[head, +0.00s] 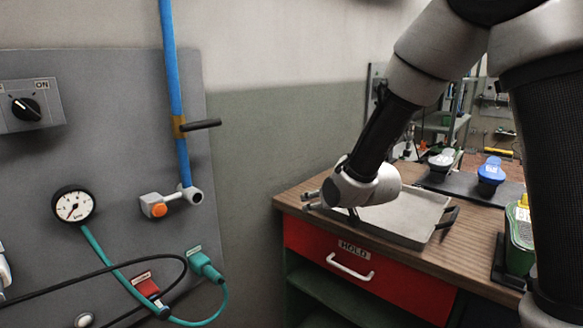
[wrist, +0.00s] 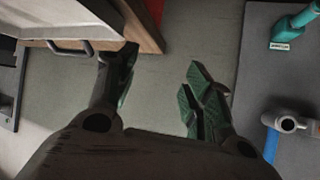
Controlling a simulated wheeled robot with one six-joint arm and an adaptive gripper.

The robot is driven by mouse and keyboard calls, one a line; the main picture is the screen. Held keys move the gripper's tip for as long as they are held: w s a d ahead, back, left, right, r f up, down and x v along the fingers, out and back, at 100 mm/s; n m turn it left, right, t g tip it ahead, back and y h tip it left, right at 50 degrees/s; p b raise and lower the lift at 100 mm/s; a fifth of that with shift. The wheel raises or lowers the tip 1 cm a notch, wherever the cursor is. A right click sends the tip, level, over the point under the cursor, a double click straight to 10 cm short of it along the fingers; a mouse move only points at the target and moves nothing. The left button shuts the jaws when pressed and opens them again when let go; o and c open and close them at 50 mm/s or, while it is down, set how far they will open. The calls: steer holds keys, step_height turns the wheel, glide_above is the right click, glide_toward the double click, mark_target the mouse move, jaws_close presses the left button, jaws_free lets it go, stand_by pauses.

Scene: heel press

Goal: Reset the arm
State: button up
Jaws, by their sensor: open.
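My arm comes in from the upper right in the head view and bends down to the wrist over the wooden bench. My gripper (head: 311,199) is small there, at the bench's left end by a metal tray, pointing left. In the wrist view my gripper (wrist: 163,72) has its two fingers well apart, with green pads and nothing between them. Behind the fingers is a plain grey-green wall surface. The wrist hides part of the tray in the head view.
The metal tray (head: 408,214) with dark handles lies on the bench (head: 470,240) above a red HOLD drawer (head: 310,243). A grey wall panel at left carries a gauge (head: 73,205), a knob (head: 25,108), a blue pipe (head: 172,80) and a teal plug (head: 205,266).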

steer(key=s+d+r+m+g+h, duration=0.1)
steer(key=s+d+r+h, duration=0.1)
steer(key=s+d+r, duration=0.55)
steer(key=s+d+r+m+g+h, duration=0.15)
steer(key=s+d, duration=0.25)
steer(key=d, duration=0.7)
steer(key=s+d+r+m+g+h, duration=0.1)
steer(key=s+d, duration=0.4)
steer(key=s, duration=0.5)
steer(key=s+d+r+m+g+h, duration=0.1)
steer(key=s+d+g, duration=0.1)
steer(key=s+d, duration=0.3)
steer(key=s, duration=0.4)
steer(key=shift+s+d+r, duration=0.3)
steer(key=shift+s+r, duration=0.05)
